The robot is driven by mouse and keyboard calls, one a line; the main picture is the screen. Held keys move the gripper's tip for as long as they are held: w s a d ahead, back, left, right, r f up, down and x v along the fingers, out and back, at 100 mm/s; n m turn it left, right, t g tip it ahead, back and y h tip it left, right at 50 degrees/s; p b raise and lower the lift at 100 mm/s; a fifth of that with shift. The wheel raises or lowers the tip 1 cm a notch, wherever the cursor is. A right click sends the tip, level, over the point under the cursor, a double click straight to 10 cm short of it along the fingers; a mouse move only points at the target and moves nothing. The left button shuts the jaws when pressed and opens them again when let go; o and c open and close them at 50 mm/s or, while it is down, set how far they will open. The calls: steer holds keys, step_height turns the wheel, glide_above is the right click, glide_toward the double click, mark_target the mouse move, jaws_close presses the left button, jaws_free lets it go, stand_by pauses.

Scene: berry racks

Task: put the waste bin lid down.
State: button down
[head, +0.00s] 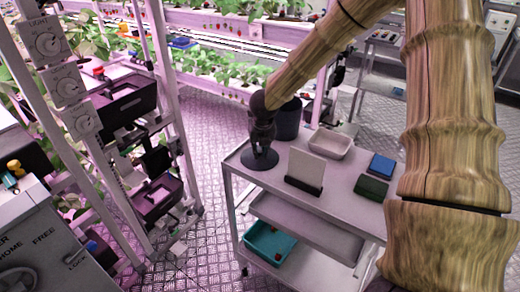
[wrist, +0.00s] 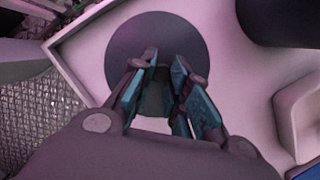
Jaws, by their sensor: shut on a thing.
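The waste bin lid (head: 262,160) is a dark round disc at the far left corner of the grey cart top. It also shows in the wrist view (wrist: 125,38), level and inside the cart's raised rim. I cannot tell whether it rests on the surface or hangs just above it. My gripper (head: 262,147) points down over the lid's middle. In the wrist view its teal-padded fingers (wrist: 164,72) are closed on the lid's knob, which they mostly hide. The dark waste bin (head: 288,120) stands just behind and right of the lid.
The cart top (head: 345,190) also holds an upright pale panel in a dark stand (head: 306,172), a white tray (head: 331,143), a blue box (head: 382,164) and a green box (head: 371,187). A teal bin (head: 268,243) sits on a lower shelf. Plant racks stand left and behind.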

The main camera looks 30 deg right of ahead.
steer(key=c, duration=1.3)
jaws_free()
steer(key=shift+c, duration=0.2)
steer(key=shift+r, duration=0.1)
steer(key=v, duration=1.2)
steer(key=shift+w, duration=0.1)
